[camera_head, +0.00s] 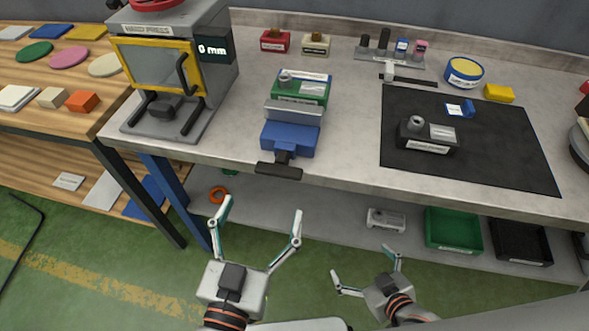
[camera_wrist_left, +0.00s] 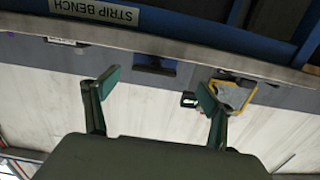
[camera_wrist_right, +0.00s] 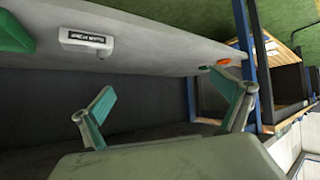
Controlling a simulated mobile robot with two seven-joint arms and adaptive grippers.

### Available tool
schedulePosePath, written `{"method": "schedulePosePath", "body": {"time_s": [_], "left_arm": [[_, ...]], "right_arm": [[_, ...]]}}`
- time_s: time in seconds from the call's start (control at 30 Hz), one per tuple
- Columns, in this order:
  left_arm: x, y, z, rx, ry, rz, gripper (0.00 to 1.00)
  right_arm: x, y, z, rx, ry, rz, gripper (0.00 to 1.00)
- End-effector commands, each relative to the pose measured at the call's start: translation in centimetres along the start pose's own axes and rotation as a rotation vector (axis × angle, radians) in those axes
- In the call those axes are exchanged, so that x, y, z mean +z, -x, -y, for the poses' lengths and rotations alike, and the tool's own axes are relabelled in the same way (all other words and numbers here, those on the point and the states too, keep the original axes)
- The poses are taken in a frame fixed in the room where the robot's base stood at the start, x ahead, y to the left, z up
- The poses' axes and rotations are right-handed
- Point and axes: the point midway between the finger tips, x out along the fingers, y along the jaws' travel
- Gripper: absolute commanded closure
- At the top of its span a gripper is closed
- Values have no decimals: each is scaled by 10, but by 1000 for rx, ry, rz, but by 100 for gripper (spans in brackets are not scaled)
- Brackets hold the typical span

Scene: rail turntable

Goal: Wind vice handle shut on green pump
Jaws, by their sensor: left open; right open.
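The blue vice (camera_head: 290,138) stands at the front edge of the grey bench, with a grey jaw bar across its top. Its dark handle bar (camera_head: 279,170) lies crosswise in front of the bench edge. The green pump (camera_head: 302,90) sits just behind the jaw bar, with a grey knob and a white label. I cannot tell whether the jaws touch it. My left gripper (camera_head: 263,210) is open and empty, below and in front of the handle. My right gripper (camera_head: 363,265) is open and empty, lower and further right.
A black mat (camera_head: 500,150) bearing a dark pump (camera_head: 428,136) lies right. Below the bench top, a shelf holds a green bin (camera_head: 453,230) and a black bin (camera_head: 521,241).

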Motion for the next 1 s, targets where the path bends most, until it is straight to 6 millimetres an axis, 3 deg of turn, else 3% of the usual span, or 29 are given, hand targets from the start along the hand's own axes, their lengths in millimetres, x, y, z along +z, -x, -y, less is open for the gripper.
{"method": "schedulePosePath", "body": {"time_s": [0.23,0.43,0.7,1.0], "left_arm": [[-16,-2,-4,0,20,-43,17],[-20,-27,-4,-1,18,-45,17],[-18,-63,-4,0,18,-41,17],[-16,-75,-5,0,22,-37,17]], "right_arm": [[-1,-1,1,-1,-1,-3,0],[-14,5,1,-4,-11,-17,0],[-19,10,1,-5,-14,-13,0],[-18,11,1,-5,-13,-8,0]]}}
